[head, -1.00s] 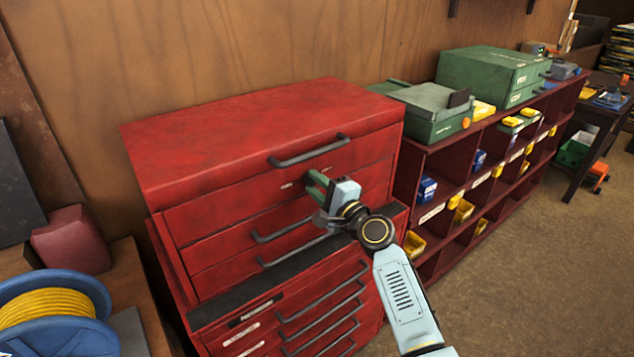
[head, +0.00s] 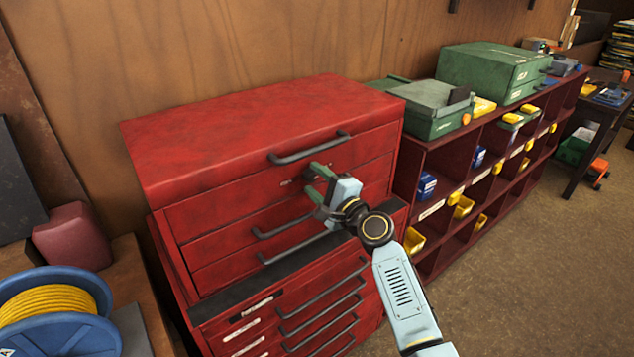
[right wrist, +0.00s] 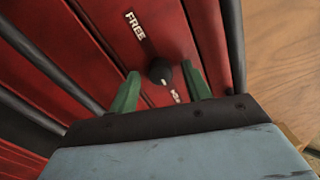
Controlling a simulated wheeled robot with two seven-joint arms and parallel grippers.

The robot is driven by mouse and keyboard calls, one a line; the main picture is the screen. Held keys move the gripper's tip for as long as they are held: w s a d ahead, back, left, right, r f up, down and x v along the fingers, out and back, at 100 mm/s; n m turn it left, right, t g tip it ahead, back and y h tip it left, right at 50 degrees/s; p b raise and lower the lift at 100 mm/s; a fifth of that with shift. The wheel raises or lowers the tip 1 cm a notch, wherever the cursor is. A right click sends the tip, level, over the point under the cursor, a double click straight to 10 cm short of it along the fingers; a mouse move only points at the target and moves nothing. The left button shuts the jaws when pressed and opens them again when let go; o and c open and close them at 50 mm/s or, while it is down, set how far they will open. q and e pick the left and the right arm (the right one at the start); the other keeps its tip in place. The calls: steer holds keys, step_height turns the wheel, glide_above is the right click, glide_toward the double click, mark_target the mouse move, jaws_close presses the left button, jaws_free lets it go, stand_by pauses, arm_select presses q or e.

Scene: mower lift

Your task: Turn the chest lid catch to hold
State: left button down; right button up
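The red chest (head: 240,130) stands against the wooden wall with its lid down. In the right wrist view, the lid catch is a small black knob (right wrist: 160,71) on the red front. A white "FREE" label (right wrist: 135,25) is beyond it. A second white label (right wrist: 175,95) is partly hidden near the gripper and I cannot read it. My right gripper (head: 314,180) is at the chest's upper front, below the lid handle. Its green fingers are apart, one on each side of the knob, with visible gaps. My left gripper is not in view.
The dark lid handle (head: 308,149) is just above the right gripper, and drawer handles (head: 285,226) are below it. A dark red shelf unit (head: 432,165) with green cases stands at right. A blue reel (head: 60,315) is at lower left.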

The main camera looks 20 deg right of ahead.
steer(key=v, duration=1.3)
steer(key=shift+s+b, duration=0.2)
steer(key=shift+b, duration=0.15)
steer(key=shift+f, duration=0.1)
